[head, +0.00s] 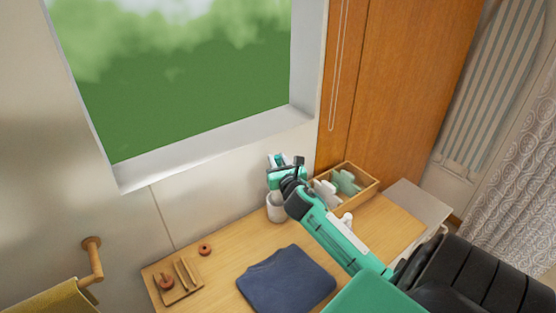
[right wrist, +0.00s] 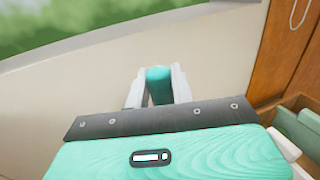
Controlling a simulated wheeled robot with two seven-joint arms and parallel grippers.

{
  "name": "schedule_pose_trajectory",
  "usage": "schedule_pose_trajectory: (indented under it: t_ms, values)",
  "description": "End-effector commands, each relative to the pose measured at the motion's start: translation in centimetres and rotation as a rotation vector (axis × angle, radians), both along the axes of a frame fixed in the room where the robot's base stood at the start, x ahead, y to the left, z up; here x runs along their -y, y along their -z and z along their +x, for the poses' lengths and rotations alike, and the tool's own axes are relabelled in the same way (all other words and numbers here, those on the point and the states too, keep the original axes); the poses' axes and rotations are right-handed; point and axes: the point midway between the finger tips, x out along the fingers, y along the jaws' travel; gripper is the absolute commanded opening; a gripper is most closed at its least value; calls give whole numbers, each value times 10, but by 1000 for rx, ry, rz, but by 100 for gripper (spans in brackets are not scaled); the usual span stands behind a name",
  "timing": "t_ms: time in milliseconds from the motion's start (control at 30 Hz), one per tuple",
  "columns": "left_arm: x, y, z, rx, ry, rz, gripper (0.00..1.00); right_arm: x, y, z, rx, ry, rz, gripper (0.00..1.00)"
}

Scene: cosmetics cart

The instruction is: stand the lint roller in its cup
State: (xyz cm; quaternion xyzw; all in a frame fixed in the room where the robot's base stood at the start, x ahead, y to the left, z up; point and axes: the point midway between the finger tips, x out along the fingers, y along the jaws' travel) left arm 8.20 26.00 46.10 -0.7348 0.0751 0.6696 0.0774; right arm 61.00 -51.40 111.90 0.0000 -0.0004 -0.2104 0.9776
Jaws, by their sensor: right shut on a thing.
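My right gripper (head: 284,163) is above the back of the wooden table, close to the wall under the window. In the right wrist view, its two pale fingers (right wrist: 158,88) are shut on a teal cylindrical end, which I take to be the lint roller (right wrist: 158,74). A white cup (head: 276,209) stands on the table directly below the gripper in the head view. The rest of the roller is hidden, and I cannot tell whether its lower end is inside the cup. My left gripper is not in view.
A wooden box (head: 368,191) with white and green items stands right of the cup. A folded blue cloth (head: 287,279) lies in front. A wooden tray (head: 188,294) and a small reddish ring (head: 205,249) are at left. The wall is close behind.

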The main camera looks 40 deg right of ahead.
Motion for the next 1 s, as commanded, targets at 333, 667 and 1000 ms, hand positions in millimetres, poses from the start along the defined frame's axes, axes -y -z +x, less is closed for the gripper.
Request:
schedule_pose_trajectory:
  t_ms: [333,667,1000]
  values:
    - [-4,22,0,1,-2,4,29,0,31,0,0,0,-1,1]
    - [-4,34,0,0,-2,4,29,0,49,0,0,0,0,1]
    - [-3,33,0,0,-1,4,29,0,49,0,0,0,0,32]
